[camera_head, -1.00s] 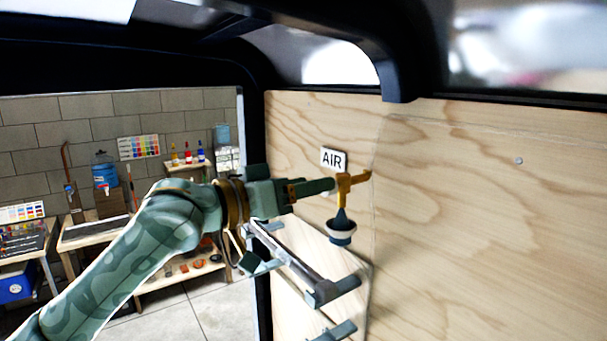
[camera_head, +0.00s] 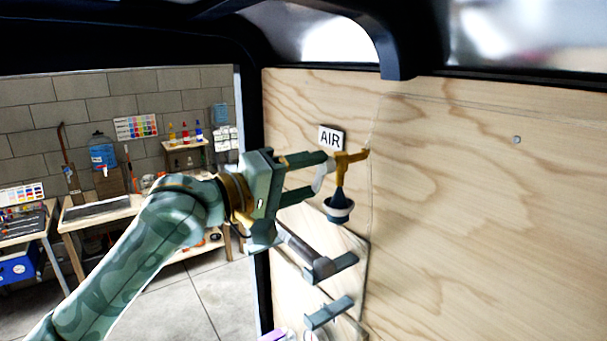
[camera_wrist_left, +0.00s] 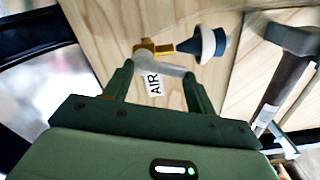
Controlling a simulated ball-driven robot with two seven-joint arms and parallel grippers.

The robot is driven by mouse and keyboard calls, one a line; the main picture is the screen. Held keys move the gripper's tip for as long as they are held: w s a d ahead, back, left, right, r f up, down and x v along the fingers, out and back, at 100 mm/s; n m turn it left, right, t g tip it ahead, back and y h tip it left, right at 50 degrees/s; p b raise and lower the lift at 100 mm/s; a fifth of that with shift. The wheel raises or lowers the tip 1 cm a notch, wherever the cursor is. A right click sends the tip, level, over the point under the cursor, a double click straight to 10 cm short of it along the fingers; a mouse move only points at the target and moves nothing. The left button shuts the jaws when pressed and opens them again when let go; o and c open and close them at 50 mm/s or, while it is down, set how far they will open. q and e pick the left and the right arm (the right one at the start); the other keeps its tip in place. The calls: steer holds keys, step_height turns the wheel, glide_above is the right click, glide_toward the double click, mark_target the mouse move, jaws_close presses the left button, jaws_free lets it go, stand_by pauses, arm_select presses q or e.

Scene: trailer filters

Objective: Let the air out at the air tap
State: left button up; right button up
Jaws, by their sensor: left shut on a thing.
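The air tap (camera_head: 345,160) is a brass fitting on the plywood wall, below and right of the white AIR label (camera_head: 330,138). A dark blue funnel-shaped cup with a white band (camera_head: 339,206) hangs under it. The tap also shows in the left wrist view (camera_wrist_left: 146,48). My left gripper (camera_head: 321,174) is shut on the tap's pale lever (camera_wrist_left: 172,69), one finger at each side, and its fingertips partly hide it. My right gripper is not in view.
Dark brackets (camera_head: 331,267) with a bar stick out from the wall below the tap. A black frame post (camera_head: 252,120) stands left of the panel. A workbench (camera_head: 100,210) and shelf are farther back.

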arm_select(q)
steer(key=shift+s+d+f+n, duration=0.1)
steer(key=shift+n, duration=1)
steer(key=o, duration=1)
steer(key=b+v, duration=0.5)
steer(key=v, duration=1.1)
steer(key=shift+s, duration=0.1)
